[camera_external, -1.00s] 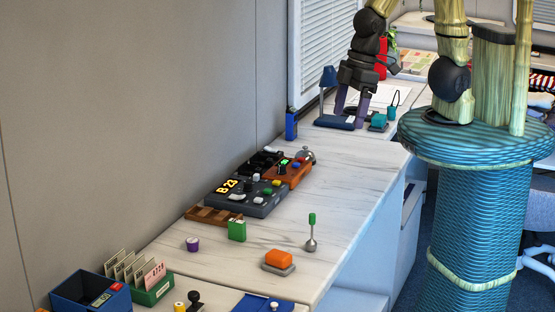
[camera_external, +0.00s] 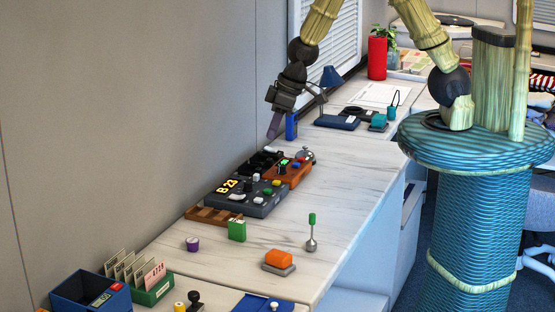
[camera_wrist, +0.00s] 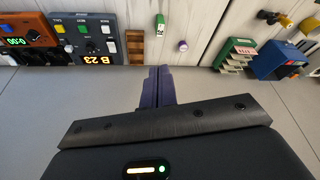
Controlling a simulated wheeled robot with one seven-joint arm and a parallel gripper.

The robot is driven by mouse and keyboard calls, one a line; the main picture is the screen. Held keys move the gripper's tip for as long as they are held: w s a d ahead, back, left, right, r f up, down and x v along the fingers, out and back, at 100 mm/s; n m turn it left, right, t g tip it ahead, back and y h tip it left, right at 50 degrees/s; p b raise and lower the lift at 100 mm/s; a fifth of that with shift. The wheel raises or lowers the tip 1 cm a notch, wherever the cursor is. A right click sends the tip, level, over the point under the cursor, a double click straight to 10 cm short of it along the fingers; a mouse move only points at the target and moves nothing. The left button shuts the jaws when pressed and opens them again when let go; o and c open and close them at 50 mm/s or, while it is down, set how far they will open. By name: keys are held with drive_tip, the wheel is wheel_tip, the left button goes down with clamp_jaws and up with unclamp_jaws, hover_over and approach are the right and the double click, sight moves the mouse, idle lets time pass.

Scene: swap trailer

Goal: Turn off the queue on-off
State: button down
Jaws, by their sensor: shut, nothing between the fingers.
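The queue box (camera_external: 252,193) is a dark grey console on the marble counter with a yellow "B 23" display and several coloured buttons and switches. In the wrist view the queue box (camera_wrist: 86,44) is at the upper left, upside down, with a white rocker-like piece beside the display. Its on-off switch cannot be told for sure from its other controls. My gripper (camera_external: 271,138) is shut and empty, in the air above and behind the consoles near the wall. In the wrist view its purple fingers (camera_wrist: 158,75) are together, right of and apart from the box.
An orange console (camera_external: 290,174) with a green display adjoins the box, and a bell (camera_external: 307,155) stands beyond. A wooden tray (camera_external: 213,216), a green box (camera_external: 236,230) and a purple item (camera_external: 192,244) are nearer.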

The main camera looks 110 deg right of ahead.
drive_tip(key=d+f+m+h, duration=0.1)
drive_tip(key=d+f+m, duration=0.1)
drive_tip(key=d+f, duration=0.3)
drive_tip(key=d+f+m+h, duration=0.1)
drive_tip(key=d+f, duration=0.4)
drive_tip(key=d, duration=0.7)
drive_tip(key=shift+s+m+b, duration=0.25)
drive_tip(key=shift+m+b, duration=0.15)
drive_tip(key=shift+b, duration=0.05)
drive_tip(key=shift+d+f, duration=0.1)
drive_tip(key=shift+f, duration=0.05)
drive_tip(key=p, duration=0.3)
hover_over(238, 196)
drive_tip(key=f, duration=0.8)
drive_tip(key=shift+s+a+f, duration=0.1)
drive_tip(key=shift+a+f, duration=0.15)
drive_tip(key=shift+f, duration=0.15)
drive_tip(key=f, duration=0.1)
drive_tip(key=f+p, duration=0.1)
drive_tip(key=shift+s+a+f+p, duration=0.3)
drive_tip(key=shift+s+a+f, duration=0.05)
drive_tip(key=shift+f, duration=0.05)
drive_tip(key=shift+s+a+f, duration=0.1)
drive_tip(key=shift+a+f, duration=0.05)
drive_tip(key=shift+f, duration=0.45)
drive_tip(key=shift+s, duration=0.1)
